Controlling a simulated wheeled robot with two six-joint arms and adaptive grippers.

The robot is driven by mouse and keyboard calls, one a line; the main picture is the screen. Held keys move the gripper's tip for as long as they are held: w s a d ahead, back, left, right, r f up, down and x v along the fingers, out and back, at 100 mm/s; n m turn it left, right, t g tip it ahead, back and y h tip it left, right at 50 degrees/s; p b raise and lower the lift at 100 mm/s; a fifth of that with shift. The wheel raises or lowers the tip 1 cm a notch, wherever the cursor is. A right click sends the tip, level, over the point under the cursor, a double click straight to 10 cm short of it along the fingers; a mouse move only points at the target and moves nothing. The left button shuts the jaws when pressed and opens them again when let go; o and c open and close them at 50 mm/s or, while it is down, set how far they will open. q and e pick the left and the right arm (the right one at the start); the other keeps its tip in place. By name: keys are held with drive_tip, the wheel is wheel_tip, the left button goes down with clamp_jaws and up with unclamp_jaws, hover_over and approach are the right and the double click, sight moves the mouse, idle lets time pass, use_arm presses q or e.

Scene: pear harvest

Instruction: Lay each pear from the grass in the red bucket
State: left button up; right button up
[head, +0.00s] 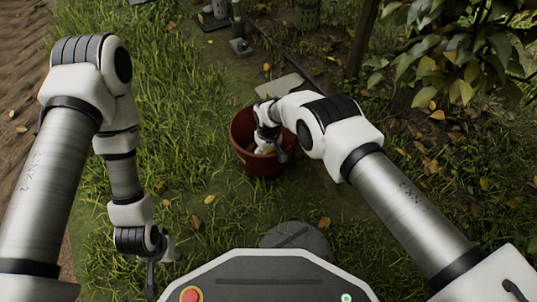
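The red bucket (257,166) stands upright on the grass near the middle of the head view. My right gripper (268,150) reaches down into the bucket's mouth from the right. Its fingers are partly hidden by its own wrist and the bucket's rim, so I cannot tell whether it is open or holds anything. My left gripper (151,278) hangs low over the grass at the lower left, away from the bucket. Its fingers are seen from above and their opening is unclear. I cannot make out any pear for certain on the grass or in the bucket.
Grass (195,130) with scattered yellow leaves surrounds the bucket. A flat pale slab (284,87) lies behind it, and a round grey stone (296,239) lies in front. A leafy branch (465,50) hangs at the upper right. Bare brown soil (20,60) runs along the left.

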drive_tip(key=shift+f, duration=0.15)
drive_tip(key=o, duration=1.2)
drive_tip(key=shift+o, duration=0.2)
